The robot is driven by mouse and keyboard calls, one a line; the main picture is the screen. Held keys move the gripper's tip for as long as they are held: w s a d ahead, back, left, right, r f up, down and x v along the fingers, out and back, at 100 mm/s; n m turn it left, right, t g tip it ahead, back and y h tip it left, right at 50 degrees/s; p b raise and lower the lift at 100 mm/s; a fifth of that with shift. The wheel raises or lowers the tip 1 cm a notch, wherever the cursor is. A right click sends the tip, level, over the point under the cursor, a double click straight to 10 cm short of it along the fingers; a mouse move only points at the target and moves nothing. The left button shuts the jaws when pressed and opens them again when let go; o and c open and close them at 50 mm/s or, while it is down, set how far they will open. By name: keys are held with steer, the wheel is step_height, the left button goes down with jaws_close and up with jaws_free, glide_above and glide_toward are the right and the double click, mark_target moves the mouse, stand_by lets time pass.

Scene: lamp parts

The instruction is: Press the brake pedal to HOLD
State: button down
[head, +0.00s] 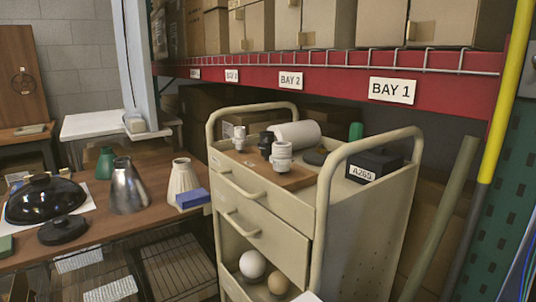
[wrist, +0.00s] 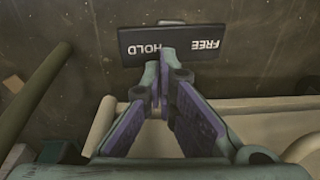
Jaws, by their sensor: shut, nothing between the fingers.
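The brake pedal (wrist: 134,45) is a dark plate near the top of the wrist view. It carries white HOLD and FREE lettering, with HOLD on the left and FREE on the right. My gripper (wrist: 164,62) is shut and empty, its fingertips together over the plate's lower edge near the middle, beside the end of the HOLD word. The tips overlap the plate in the picture; I cannot tell whether they touch it. I cannot tell which way the plate is tilted. The pedal and my gripper do not show in the head view.
A beige cart (head: 265,210) with lamp parts on top stands before the red shelf beam (head: 340,85). Beige cart tubing (wrist: 270,104) runs right of my fingers. A dark green pole (wrist: 30,92) lies left. A wooden table (head: 110,225) with lamp shades stands left of the cart.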

steer(key=shift+g, duration=0.3)
steer(key=s+f, duration=0.2)
steer(key=f, duration=0.1)
steer(key=s+f, duration=0.1)
steer(key=f, duration=0.1)
steer(key=shift+r, duration=0.15)
steer(key=r+p, duration=0.1)
steer(key=p, duration=0.1)
steer(key=r+p, duration=0.1)
steer(key=p, duration=0.1)
steer(key=shift+s+r, duration=0.15)
steer(key=shift+s, duration=0.2)
steer(key=r+p, duration=0.2)
steer(key=r, duration=0.1)
steer(key=r+p, duration=0.1)
steer(key=p, duration=0.1)
steer(key=shift+w+r, duration=0.3)
steer(key=shift+r, duration=0.1)
